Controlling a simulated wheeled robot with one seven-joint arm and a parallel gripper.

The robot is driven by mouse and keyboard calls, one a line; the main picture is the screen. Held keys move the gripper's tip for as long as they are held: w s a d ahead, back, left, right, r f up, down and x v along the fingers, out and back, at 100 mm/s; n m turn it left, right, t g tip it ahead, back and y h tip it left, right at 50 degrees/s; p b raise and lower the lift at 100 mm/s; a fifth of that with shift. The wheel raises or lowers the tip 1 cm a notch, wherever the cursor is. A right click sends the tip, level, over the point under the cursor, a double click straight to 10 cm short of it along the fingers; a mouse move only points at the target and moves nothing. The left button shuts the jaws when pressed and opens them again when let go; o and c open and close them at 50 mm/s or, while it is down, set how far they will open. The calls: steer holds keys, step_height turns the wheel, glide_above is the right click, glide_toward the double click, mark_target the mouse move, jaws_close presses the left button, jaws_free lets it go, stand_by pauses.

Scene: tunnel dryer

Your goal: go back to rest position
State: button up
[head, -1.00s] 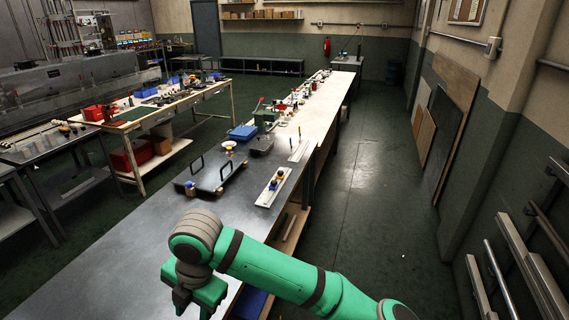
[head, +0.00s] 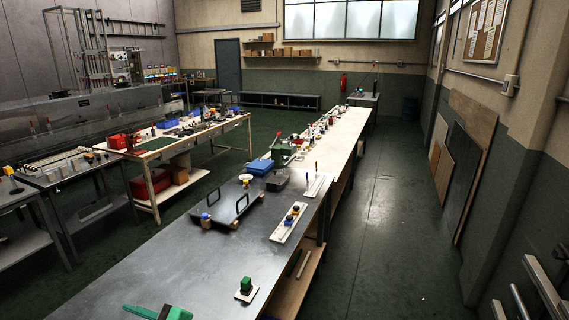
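Only a small green and dark part, which looks like my own arm, shows at the bottom edge of the head view, left of centre. My gripper's fingertips are not in view, so I cannot see whether it is open or holds anything. A green block (head: 246,285) stands on a small pale plate (head: 245,295) on the near end of the long dark-topped bench (head: 180,265). It is apart from the visible arm part.
A black tray with two handles (head: 228,211), a white strip with small coloured parts (head: 288,222) and a blue box (head: 260,166) sit farther along the bench. A second worktable (head: 160,150) stands left. The aisle floor (head: 385,235) on the right is clear. Boards (head: 468,150) lean on the right wall.

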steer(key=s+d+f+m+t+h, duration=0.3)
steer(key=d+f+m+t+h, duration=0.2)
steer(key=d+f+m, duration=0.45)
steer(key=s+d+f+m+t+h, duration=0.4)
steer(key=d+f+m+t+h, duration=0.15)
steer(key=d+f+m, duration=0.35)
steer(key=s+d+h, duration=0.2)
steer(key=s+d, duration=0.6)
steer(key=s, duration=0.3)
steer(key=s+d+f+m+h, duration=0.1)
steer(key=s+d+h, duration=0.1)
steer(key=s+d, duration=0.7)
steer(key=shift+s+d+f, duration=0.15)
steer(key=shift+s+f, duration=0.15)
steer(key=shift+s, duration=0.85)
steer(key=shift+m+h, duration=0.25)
